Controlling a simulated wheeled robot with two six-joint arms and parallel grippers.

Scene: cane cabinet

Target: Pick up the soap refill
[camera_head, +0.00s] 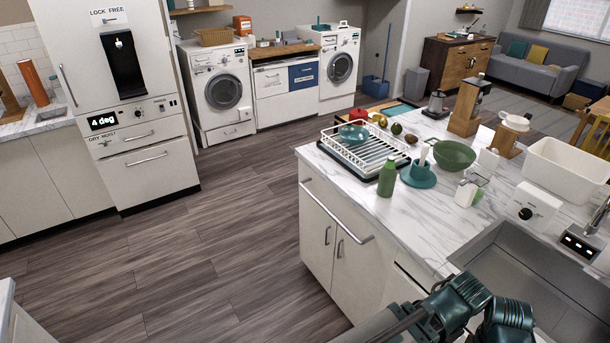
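No item has a readable soap-refill label, so I cannot tell for sure which thing it is. A green bottle (387,178) stands upright at the front edge of the marble counter, beside the dish rack. A small white dispenser-like item (466,192) stands to its right. Teal and grey links of my arms show at the bottom, right of centre, by the sink. No gripper fingertips show, and nothing is seen held.
The marble counter (418,226) bears a white dish rack (352,158) with a teal bowl, a green bowl (454,155) and a white basin (568,174). A grey sink (545,290) is at lower right. The wooden floor (200,265) at left is clear.

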